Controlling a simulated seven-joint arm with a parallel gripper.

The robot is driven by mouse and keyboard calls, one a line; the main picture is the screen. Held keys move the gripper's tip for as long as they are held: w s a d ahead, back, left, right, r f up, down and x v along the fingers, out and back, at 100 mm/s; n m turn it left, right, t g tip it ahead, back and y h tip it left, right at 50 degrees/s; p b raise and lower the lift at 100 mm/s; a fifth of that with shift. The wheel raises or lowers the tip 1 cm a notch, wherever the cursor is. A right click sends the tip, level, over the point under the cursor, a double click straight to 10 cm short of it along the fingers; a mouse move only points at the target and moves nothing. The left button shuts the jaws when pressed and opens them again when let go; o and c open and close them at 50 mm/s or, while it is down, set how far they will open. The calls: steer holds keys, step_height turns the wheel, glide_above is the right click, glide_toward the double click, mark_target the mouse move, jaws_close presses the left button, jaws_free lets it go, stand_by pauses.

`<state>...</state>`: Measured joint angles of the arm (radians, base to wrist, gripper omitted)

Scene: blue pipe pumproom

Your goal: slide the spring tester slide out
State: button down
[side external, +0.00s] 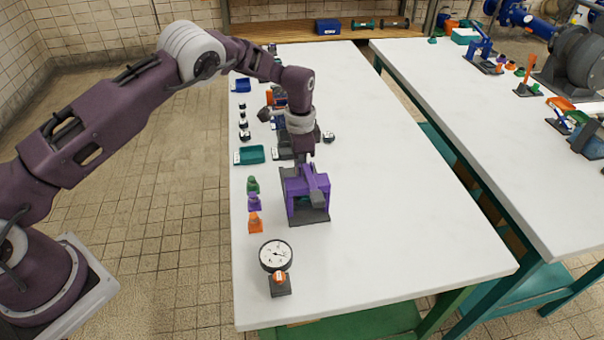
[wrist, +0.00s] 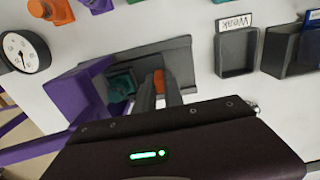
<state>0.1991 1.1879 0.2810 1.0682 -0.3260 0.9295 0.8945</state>
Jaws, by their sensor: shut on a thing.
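The spring tester (side external: 306,186) is a purple frame on a dark grey base, standing on the white table near its left edge. In the wrist view its purple frame (wrist: 86,85) is at left and its grey base (wrist: 180,52) lies behind my fingers. My gripper (wrist: 160,92) points down at the tester, with its fingers shut on a small orange part (wrist: 159,78), which appears to be the slide's grip. A teal part (wrist: 122,82) shows inside the frame. The rest of the slide is hidden by my fingers and wrist. In the side view my fingertips are hard to make out.
A dial gauge (side external: 277,256) stands in front of the tester. Small green, purple and orange pieces (side external: 254,203) line its left side. A grey bin marked "Weak" (wrist: 237,52) and a teal tray (side external: 249,155) are nearby. The table to the right is clear.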

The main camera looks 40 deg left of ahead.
steer(key=w+a, duration=0.4)
steer(key=shift+w, duration=0.15)
steer(key=shift+w+a, duration=0.4)
steer(key=shift+a, duration=0.15)
steer(key=shift+r, duration=0.1)
steer(key=c, duration=1.7)
jaws_free()
steer(key=shift+w+a, duration=0.1)
step_height(320, 180, up, 7)
